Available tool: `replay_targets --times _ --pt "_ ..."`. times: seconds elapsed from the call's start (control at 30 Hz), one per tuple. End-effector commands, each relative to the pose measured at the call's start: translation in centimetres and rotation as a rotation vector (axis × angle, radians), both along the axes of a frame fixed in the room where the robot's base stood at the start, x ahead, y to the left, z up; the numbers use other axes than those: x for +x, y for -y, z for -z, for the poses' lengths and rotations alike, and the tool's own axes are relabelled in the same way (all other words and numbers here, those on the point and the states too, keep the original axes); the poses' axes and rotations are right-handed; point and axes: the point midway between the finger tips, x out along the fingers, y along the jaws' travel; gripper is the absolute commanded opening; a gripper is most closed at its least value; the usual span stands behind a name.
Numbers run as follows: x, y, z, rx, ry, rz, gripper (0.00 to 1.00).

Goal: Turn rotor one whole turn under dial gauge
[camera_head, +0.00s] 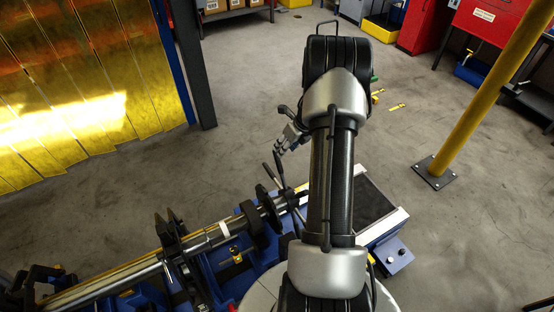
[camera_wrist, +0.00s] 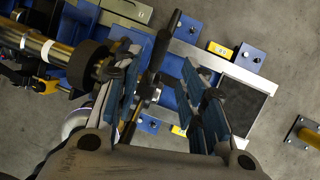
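The rotor (camera_head: 205,237) is a shiny shaft with dark discs and a white band, lying across the blue stand in the head view. Its end with black crossed bars (camera_head: 278,165) is at the right. In the wrist view the shaft (camera_wrist: 50,48) enters from the left, and a long dark bar (camera_wrist: 157,60) stands near its end. My gripper (camera_head: 288,143) is above this end in the head view. In the wrist view my gripper (camera_wrist: 165,95) is open, its blue-padded fingers apart with the bar showing between them. I see no grip on it. I cannot make out the dial gauge.
A yellow post (camera_head: 485,95) stands at right; a yellow curtain (camera_head: 75,90) hangs at left. The floor between is clear.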

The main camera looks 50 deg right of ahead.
Motion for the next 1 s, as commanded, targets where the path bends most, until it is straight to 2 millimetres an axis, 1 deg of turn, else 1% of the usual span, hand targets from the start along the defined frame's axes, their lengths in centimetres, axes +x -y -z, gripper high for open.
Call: replay_targets --times 0.03,0.2,0.4,0.5,0.6,0.9,0.93,1.0 --pt "0.5 -0.1 1.4 0.002 -0.001 -0.001 0.38" --pt "1.9 -0.3 4.8 0.002 -0.001 -0.001 0.38" --pt "3.3 -0.4 7.8 0.001 0.000 0.001 0.38" --pt "3.7 -0.4 8.7 0.000 0.001 0.001 0.38" --pt "4.0 -0.4 9.2 0.000 0.001 0.001 0.38" --pt "4.1 -0.4 9.4 -0.001 0.002 0.002 0.38" --pt "4.1 -0.4 9.4 -0.001 0.002 0.002 0.37" --pt "4.1 -0.4 9.4 -0.001 0.002 0.002 0.33"
